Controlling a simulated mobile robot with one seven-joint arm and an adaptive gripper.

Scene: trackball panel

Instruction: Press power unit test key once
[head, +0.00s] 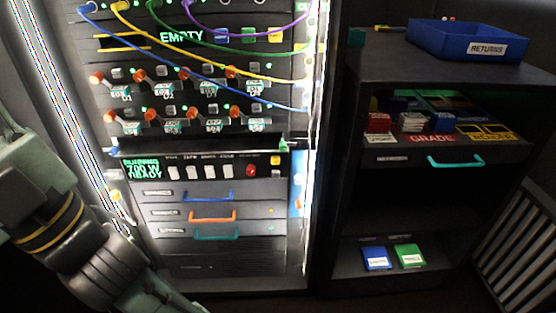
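The power unit (161,182) is a dark panel in the lower middle of the rack, in the head view. Its green display (142,168) seems to read "RUNNING 700 W READY", though the first word is blurred. Right of the display is a row of several white keys (192,172), then a red round button (251,170) and a small yellowish key (275,172) at the right end.
Drawers with blue (207,196), orange (212,217) and teal (216,236) handles sit below the unit. Above are orange-handled switches (190,113) and hanging cables (215,68). A dark cabinet (345,150) with a blue returns tray (430,39) stands at right.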

